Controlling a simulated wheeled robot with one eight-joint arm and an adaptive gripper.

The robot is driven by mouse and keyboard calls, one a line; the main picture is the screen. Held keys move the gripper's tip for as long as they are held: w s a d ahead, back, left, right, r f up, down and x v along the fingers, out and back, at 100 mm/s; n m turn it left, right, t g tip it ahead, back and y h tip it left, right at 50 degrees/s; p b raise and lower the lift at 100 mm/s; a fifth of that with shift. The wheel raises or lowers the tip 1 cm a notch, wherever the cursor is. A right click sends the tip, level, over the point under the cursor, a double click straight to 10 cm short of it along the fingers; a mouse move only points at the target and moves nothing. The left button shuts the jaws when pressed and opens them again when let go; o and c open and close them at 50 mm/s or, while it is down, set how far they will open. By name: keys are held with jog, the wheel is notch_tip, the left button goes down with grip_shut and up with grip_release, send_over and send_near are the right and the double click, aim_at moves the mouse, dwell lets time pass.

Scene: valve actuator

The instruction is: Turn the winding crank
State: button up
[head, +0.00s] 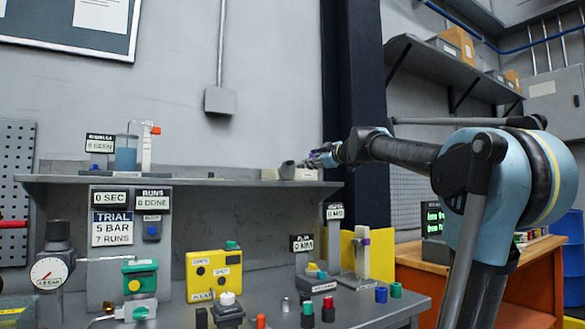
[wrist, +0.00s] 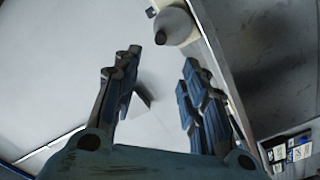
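My gripper (head: 318,158) is at the right end of the long wall shelf, just above it, with the arm reaching in from the right. In the wrist view my gripper (wrist: 162,60) is open, with its two blue-padded fingers apart and nothing between them. A small grey and cream unit (head: 288,171) sits on the shelf to the left of my gripper. In the wrist view a grey rounded part (wrist: 173,25) on a cream body lies beyond the fingertips, apart from them. I cannot tell for sure whether this is the winding crank; no crank handle shows clearly.
The shelf (head: 230,181) also carries a blue cylinder (head: 126,152) at left. Below, the bench holds a pressure gauge (head: 49,272), a green valve actuator (head: 140,277) and a yellow box (head: 214,274). A dark post (head: 352,80) stands behind my gripper.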

aim_at(293, 163)
jog(key=x, duration=1.6)
jog(key=shift+w+a+f, duration=0.1)
jog(key=shift+w+a, duration=0.1)
jog(key=shift+w, duration=0.1)
grip_shut()
